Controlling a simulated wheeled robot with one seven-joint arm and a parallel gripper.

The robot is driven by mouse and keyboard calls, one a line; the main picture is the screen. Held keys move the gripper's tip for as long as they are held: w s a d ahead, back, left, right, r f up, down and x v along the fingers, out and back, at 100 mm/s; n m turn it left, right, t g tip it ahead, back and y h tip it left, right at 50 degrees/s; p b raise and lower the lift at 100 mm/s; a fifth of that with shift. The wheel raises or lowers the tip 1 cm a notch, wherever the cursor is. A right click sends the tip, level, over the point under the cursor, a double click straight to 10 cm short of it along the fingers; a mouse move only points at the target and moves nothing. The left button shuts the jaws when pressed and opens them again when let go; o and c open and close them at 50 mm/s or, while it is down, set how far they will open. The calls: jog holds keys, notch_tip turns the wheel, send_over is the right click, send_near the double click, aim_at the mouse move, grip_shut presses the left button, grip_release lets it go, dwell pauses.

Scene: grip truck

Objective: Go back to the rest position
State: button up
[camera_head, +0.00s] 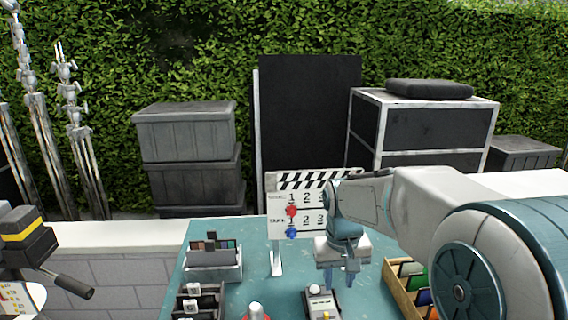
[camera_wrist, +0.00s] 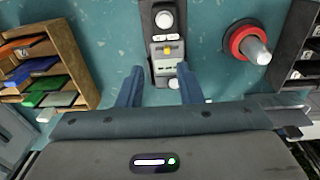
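My gripper (camera_head: 340,276) hangs over the teal table (camera_head: 228,290), pointing down. In the wrist view its two blue fingers (camera_wrist: 160,84) are apart with nothing held between them. A grey handheld meter (camera_head: 322,303) with a white dome lies on the table just in front of the gripper in the head view. The meter (camera_wrist: 165,48) also shows in the wrist view, around and beyond the fingertips. How high the fingers are above the table is hard to tell.
A clapperboard (camera_head: 281,220) with red and blue pieces stands behind the gripper. A wooden rack (camera_head: 398,292) of coloured cards is at right. A grey box (camera_head: 213,262) and dark tray (camera_head: 187,302) are at left. A red-based object (camera_wrist: 236,43) stands near the meter.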

jog(key=s+d+t, duration=0.2)
jog(key=s, duration=1.5)
jog(key=shift+s+m, duration=0.15)
jog(key=shift+m, duration=0.25)
